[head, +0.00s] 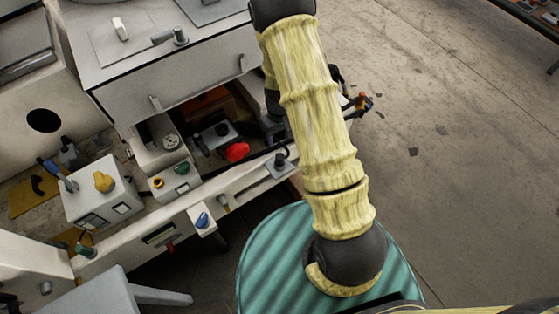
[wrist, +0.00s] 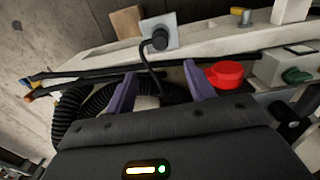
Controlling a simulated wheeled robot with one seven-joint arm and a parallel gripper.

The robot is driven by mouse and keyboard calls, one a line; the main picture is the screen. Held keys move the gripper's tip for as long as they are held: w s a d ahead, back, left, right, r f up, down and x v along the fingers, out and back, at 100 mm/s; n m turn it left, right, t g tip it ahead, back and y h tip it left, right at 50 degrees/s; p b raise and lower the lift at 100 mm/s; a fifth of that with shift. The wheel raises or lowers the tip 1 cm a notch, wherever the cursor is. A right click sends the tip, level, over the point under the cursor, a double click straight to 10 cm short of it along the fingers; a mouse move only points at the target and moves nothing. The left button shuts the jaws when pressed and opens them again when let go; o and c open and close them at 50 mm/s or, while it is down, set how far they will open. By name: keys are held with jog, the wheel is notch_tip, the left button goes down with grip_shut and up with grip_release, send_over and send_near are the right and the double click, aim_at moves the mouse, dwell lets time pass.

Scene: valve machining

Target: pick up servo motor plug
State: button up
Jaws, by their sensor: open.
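The servo motor plug (wrist: 160,39) looks like a black round connector with a black cable, on a small grey plate (wrist: 172,22) in the wrist view. In the head view the plug (head: 281,159) is on the same plate, just left of my arm. My gripper (wrist: 159,69) is open, its two purple fingers apart. Its fingertips are short of the plug in the wrist view, and the cable runs down between the fingers in the picture. In the head view my arm hides most of the gripper. Nothing is visibly held.
A red round part (wrist: 225,74) is close to the right finger. A white machine rail (wrist: 100,59) runs behind the plug. Blue and orange tipped rods (wrist: 32,86) stick out at left.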

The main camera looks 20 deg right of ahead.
aim_at(280, 156)
notch_tip(280, 156, down, 11)
jog(key=shift+r+b, duration=0.2)
jog(key=shift+b, duration=0.65)
jog(key=shift+f, duration=0.1)
notch_tip(280, 156, down, 5)
jog(key=shift+f+b, duration=0.1)
jog(key=shift+b, duration=0.5)
jog(key=shift+s+a, duration=0.1)
jog(key=c, duration=1.1)
